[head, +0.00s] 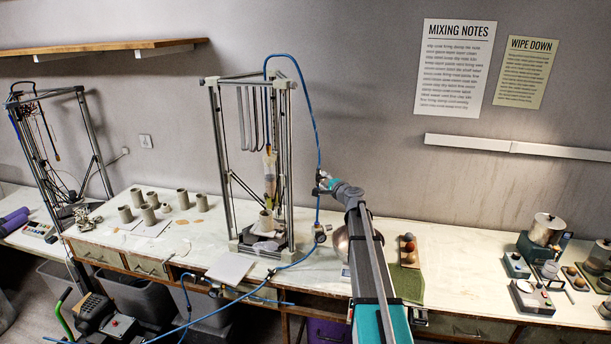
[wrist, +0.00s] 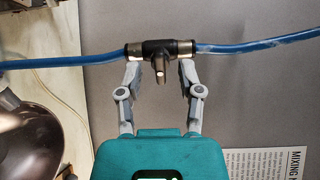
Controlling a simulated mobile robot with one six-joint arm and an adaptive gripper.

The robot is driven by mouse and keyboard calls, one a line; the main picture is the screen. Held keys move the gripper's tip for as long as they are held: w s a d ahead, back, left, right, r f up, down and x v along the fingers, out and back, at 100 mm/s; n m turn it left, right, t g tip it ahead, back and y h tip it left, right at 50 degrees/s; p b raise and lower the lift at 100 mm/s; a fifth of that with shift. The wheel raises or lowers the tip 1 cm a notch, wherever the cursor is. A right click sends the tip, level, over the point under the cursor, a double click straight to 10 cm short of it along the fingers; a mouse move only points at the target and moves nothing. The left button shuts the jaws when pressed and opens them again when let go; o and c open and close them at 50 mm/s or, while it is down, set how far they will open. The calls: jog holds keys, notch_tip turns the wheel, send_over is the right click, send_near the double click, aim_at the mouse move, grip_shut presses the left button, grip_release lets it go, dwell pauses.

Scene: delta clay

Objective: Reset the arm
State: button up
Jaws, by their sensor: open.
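My arm reaches up from the bottom of the head view, and my gripper (head: 322,183) is raised above the bench beside the tall delta frame (head: 217,150). In the wrist view my gripper (wrist: 160,74) is open, with its two grey fingers apart. A black T-shaped fitting (wrist: 158,48) on a blue hose (wrist: 60,62) lies across the fingertips, its stem pointing down between them. I cannot tell whether the fingertips touch it. The blue hose (head: 311,105) arches from the frame's top down past my gripper in the head view.
Several clay cylinders (head: 182,199) stand left. Pots and small devices (head: 531,297) stand right. The blue hose also crosses the bench front.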

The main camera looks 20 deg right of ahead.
jog(key=s+a+f+n+g+y+b, duration=0.1)
jog(key=s+a+f+n+g+b, duration=0.15)
jog(key=s+a+f+n, duration=0.4)
jog(key=s+a+f+n+g+y+b, duration=0.1)
jog(key=s+a+f+g+y+b, duration=0.2)
jog(key=a, duration=0.6)
jog(key=s+a+f+n+g+b, duration=0.1)
jog(key=s+a+f+n+g, duration=0.2)
jog(key=s+a+f, duration=0.35)
jog(key=s+a+f+n+g+h+b, duration=0.2)
jog(key=s+f, duration=0.3)
jog(key=s, duration=0.3)
jog(key=s+a+f+n+g+h+b, duration=0.2)
jog(key=s+f, duration=0.3)
jog(key=s, duration=0.3)
jog(key=s+a+f+n+g+h+b, duration=0.2)
jog(key=s+f+n+g+b, duration=0.1)
jog(key=s, duration=0.5)
notch_tip(320, 180, down, 2)
jog(key=shift+s+f+g+b, duration=0.15)
jog(key=shift+s+g+b, duration=0.25)
jog(key=shift+g, duration=0.35)
jog(key=shift+d, duration=0.15)
